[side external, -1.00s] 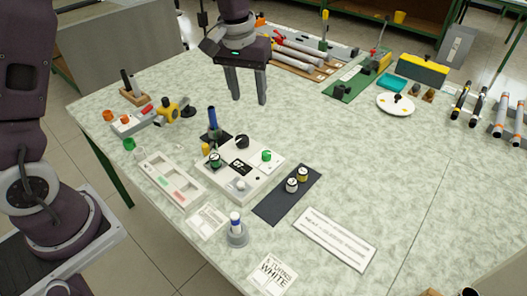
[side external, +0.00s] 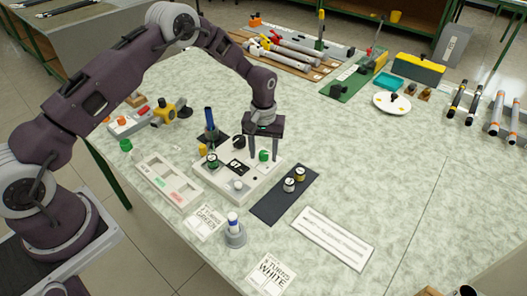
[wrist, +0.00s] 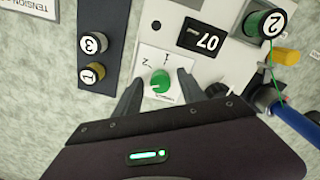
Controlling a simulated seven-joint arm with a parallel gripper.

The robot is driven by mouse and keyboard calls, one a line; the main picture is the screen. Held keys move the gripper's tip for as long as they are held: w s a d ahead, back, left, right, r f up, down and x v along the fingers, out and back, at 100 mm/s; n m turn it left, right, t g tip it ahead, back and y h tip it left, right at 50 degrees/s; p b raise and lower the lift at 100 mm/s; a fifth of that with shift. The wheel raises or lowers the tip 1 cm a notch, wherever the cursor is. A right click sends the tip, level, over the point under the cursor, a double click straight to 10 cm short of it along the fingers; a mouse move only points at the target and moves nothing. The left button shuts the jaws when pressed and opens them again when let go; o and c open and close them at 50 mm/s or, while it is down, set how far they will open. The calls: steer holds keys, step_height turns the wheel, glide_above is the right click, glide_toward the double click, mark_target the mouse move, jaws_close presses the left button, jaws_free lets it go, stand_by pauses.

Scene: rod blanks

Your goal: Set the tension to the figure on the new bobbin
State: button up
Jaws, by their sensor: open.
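A pale machine box (side external: 222,186) stands mid-table. The wrist view shows its green tension knob (wrist: 160,85) on a white dial plate marked 1 and 2. A dark display (wrist: 205,40) reads 07. My gripper (side external: 264,160) points down at the green knob, open, one finger on each side of it; I cannot tell whether they touch it. A bobbin (wrist: 265,22) with green thread and the number 2 sits on the box, its thread running to a blue post (wrist: 290,120). Bobbins marked 3 (wrist: 93,43) and 1 (wrist: 93,73) stand on a dark mat (side external: 268,209).
A black knob (side external: 239,142) and yellow part (side external: 203,149) are close to my fingers.

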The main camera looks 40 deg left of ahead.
jaws_close()
steer(key=shift+m, duration=0.3)
steer(key=m, duration=0.5)
steer(key=shift+m, duration=0.3)
steer(key=m, duration=0.5)
steer(key=shift+a, duration=0.1)
steer(key=shift+m, duration=0.4)
jaws_free()
